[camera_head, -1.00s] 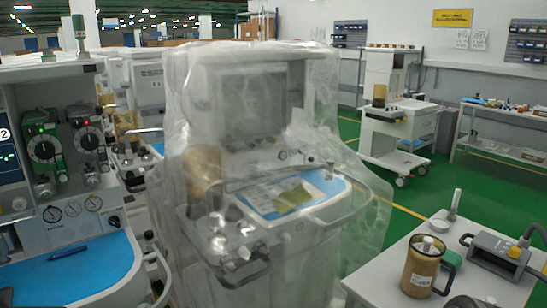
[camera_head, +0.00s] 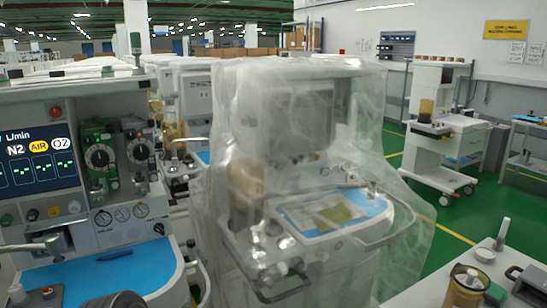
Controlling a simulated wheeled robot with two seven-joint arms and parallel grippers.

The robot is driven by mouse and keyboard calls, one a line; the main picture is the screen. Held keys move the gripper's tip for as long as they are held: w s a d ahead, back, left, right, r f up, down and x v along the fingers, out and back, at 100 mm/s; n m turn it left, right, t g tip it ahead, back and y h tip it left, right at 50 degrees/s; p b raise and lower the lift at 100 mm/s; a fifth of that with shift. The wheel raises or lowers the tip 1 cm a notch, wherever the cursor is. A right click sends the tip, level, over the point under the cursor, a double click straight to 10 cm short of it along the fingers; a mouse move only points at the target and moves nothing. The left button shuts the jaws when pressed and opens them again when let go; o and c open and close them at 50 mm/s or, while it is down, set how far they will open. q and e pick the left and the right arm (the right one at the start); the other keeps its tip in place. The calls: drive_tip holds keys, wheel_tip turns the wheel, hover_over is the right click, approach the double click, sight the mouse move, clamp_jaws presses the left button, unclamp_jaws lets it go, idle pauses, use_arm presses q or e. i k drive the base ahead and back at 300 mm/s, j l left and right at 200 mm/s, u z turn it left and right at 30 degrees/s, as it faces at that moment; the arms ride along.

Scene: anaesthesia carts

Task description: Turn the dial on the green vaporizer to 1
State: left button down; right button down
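The green vaporizer (camera_head: 97,130) is on the front of the anaesthesia machine at the left, just right of its lit screen. Its round black dial (camera_head: 100,156) faces me and has pale markings, too small to read. A grey vaporizer (camera_head: 134,134) with a similar black dial (camera_head: 139,151) hangs directly to its right. Neither of my grippers can be made out in the head view. A dark rounded shape shows at the bottom edge on the left, and I cannot tell what it is.
The left machine has a blue worktop (camera_head: 110,274) with a pen (camera_head: 115,255) on it. A plastic-covered machine (camera_head: 300,190) stands in the middle. A white table with a brown jug (camera_head: 466,288) is at the lower right. Green floor (camera_head: 440,218) is open behind it.

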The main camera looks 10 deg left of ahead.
sight(100, 158)
drive_tip(key=u, duration=1.3)
